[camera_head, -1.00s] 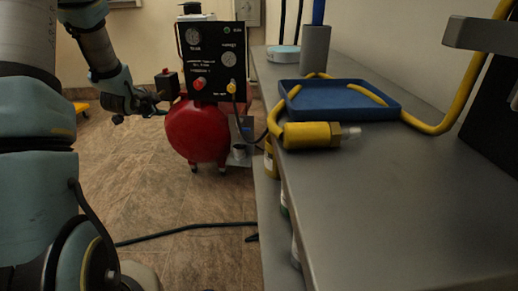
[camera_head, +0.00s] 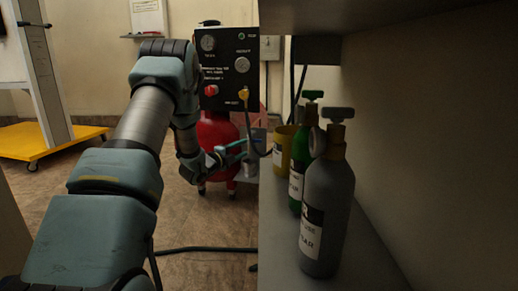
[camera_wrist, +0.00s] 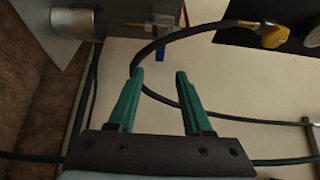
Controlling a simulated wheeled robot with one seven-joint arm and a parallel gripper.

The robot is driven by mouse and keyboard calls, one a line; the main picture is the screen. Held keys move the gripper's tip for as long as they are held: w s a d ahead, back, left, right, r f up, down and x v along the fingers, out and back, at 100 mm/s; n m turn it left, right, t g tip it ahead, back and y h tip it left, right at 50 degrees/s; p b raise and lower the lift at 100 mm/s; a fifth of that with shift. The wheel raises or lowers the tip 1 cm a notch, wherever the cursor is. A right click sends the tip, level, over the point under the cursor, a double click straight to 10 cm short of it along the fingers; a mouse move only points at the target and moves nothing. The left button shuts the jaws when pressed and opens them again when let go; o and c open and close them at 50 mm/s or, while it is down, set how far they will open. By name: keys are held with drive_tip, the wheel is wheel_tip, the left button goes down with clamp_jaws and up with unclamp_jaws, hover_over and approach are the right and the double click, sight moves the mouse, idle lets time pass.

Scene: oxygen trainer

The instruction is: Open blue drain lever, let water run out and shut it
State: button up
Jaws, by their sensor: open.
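No contact shows. In the head view my gripper (camera_head: 238,150) is beside the red compressor tank (camera_head: 216,135), near the panel's underside; I cannot make out the lever there.
A black gauge panel (camera_head: 225,68) with a yellow knob (camera_wrist: 272,36) stands above the tank. A dark hose (camera_wrist: 185,32) curves close to my fingers. Gas bottles, one grey (camera_head: 326,215) and one green (camera_head: 301,165), stand on the shelf at right.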

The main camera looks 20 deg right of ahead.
sight(258, 141)
drive_tip(key=b+x, duration=0.3)
drive_tip(key=x, duration=0.6)
drive_tip(key=shift+w+d, duration=0.1)
clamp_jaws()
idle(0.4)
